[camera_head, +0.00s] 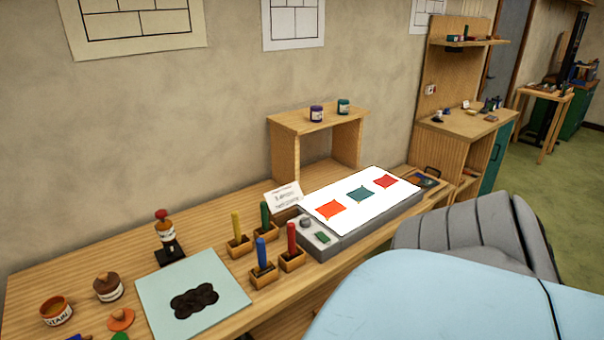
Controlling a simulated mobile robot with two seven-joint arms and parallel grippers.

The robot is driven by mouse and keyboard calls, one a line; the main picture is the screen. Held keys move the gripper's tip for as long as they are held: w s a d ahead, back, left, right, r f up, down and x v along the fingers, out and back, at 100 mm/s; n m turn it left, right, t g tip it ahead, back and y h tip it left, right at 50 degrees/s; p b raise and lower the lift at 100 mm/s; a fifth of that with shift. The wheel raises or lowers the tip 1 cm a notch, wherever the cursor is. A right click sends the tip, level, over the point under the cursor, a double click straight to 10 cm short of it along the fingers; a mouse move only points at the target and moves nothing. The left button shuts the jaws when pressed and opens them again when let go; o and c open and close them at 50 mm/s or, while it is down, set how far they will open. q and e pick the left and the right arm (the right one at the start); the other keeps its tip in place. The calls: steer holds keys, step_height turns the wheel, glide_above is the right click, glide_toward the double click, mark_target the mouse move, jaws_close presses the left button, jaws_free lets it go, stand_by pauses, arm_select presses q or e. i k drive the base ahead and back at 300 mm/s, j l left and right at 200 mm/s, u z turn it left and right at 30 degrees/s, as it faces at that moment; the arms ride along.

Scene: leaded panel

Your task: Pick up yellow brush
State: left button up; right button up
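The yellow brush (236,226) stands upright in a small wooden holder (239,249) on the long wooden bench. Only its yellow handle shows; its lower end is hidden in the holder. A green brush (265,214) stands in a holder behind it to the right. A blue brush (261,252) and a red brush (291,239) stand in holders nearer the front. Neither of my grippers is in view.
A light blue mat with a dark patch (194,301) lies left of the holders. A red-topped tool (163,228) stands behind the mat. A raised panel with coloured pieces (390,205) and a small sign (284,197) are to the right. Jars (108,287) stand at left.

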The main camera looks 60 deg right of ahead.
mark_target(235, 216)
steer(key=z, duration=1.95)
